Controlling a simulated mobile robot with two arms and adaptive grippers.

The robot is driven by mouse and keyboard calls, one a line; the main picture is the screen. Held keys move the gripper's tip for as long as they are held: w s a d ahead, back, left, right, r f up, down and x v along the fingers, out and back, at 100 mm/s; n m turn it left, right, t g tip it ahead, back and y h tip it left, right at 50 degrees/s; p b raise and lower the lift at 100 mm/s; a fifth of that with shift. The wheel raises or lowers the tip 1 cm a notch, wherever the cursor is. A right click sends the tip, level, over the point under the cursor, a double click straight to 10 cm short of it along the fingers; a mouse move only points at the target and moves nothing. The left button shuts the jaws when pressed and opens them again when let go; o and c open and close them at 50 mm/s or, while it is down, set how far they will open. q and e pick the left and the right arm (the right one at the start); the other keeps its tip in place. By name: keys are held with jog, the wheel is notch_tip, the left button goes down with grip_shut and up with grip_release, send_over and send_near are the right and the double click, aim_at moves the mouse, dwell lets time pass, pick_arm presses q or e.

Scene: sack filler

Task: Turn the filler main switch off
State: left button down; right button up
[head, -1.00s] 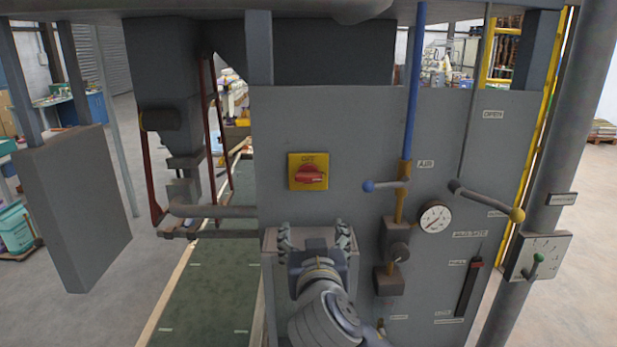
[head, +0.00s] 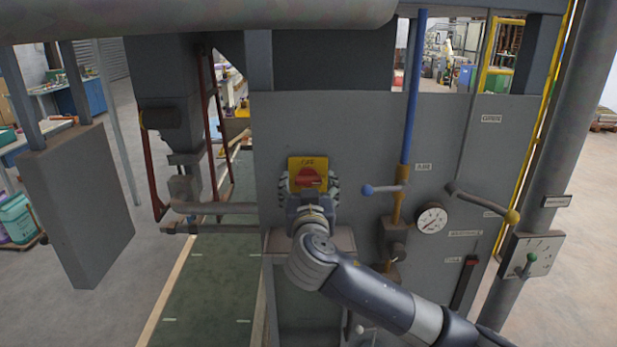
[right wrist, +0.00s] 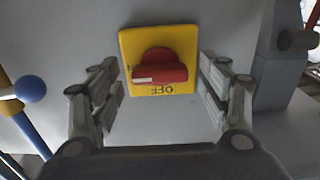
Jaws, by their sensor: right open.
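The main switch is a red rotary handle (head: 309,178) on a square yellow plate (head: 308,163), fixed to the grey panel. In the right wrist view the red handle (right wrist: 159,68) lies crosswise on the yellow plate (right wrist: 181,41), with the word OFF, upside down there, beside it. My right gripper (head: 308,184) is open in front of the switch. In the right wrist view its fingers (right wrist: 161,88) stand on either side of the plate, apart from the handle. In the head view the gripper hides the plate's lower part. My left gripper is not in view.
Right of the switch are a blue-handled AIR valve lever (head: 386,189), a round gauge (head: 432,219) and a yellow-knobbed lever (head: 484,203). A grey box (head: 340,240) juts out below the switch. A horizontal pipe (head: 215,208) lies to its left.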

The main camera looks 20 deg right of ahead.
jog(key=shift+w+d, duration=0.1)
jog(key=shift+w, duration=0.15)
jog(key=c, duration=1.1)
jog(key=shift+o, duration=0.2)
